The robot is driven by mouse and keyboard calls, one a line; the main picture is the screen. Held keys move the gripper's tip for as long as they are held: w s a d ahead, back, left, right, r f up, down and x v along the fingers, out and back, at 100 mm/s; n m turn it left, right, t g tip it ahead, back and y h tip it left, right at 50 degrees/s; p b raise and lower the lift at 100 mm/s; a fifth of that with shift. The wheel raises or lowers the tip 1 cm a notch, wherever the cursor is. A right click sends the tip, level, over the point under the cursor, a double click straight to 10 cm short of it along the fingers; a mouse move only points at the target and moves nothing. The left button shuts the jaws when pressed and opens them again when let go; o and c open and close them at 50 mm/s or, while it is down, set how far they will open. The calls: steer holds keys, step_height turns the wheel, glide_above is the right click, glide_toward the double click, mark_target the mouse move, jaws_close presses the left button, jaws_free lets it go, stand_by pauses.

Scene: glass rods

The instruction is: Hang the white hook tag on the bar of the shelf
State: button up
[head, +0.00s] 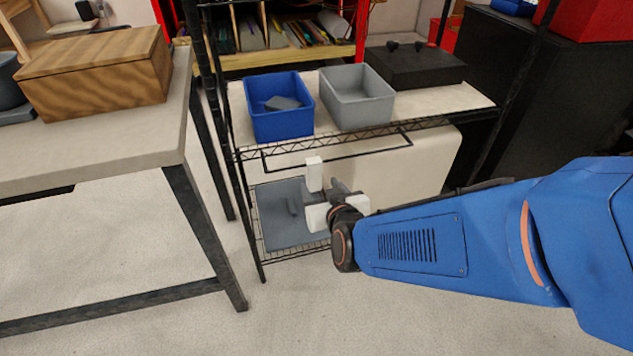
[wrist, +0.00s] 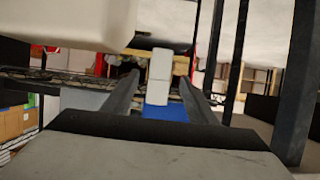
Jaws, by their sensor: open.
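The white hook tag (head: 314,174) is upright at the front of the shelf in the head view. Its top overlaps the thin black bar (head: 372,150) below the upper shelf, and it appears to hang there; the hook's contact is too small to see. My gripper (head: 316,192) is open, just below and in front of the tag. In the wrist view the tag (wrist: 159,78) stands between the two dark fingers of my gripper (wrist: 161,85), with a gap on both sides.
The wire shelf's upper board (head: 436,107) carries a blue bin (head: 279,121), a grey bin (head: 358,110) and a black box (head: 414,68). A table (head: 90,149) with a wooden box (head: 97,77) stands left.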

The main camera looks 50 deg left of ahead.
steer(key=v, duration=1)
steer(key=shift+w, duration=0.15)
steer(key=w+d+r+m+h, duration=0.2)
steer(key=w+d, duration=0.5)
steer(key=d, duration=0.3)
steer(key=w+d+r+m+t+h, duration=0.1)
steer(key=w+d+r+m+h, duration=0.1)
steer(key=w+d, duration=0.65)
steer(key=w+d+r+m+h, duration=0.2)
steer(key=w+d, duration=0.3)
steer(key=d, duration=0.7)
steer(key=s+d+m+h, duration=0.2)
steer(key=d+m+h, duration=0.1)
steer(key=d, duration=1.5)
steer(key=s+d+m+h, duration=0.1)
steer(key=s+d+m, duration=0.1)
steer(key=s+d, duration=0.3)
steer(key=s+d+m+g+h, duration=0.1)
steer(key=s+d, duration=0.4)
steer(key=d, duration=0.5)
steer(key=shift+s+d+f+m+g+h, duration=0.15)
steer(key=shift+d+f+m+g+h, duration=0.15)
steer(key=shift+m+h, duration=0.45)
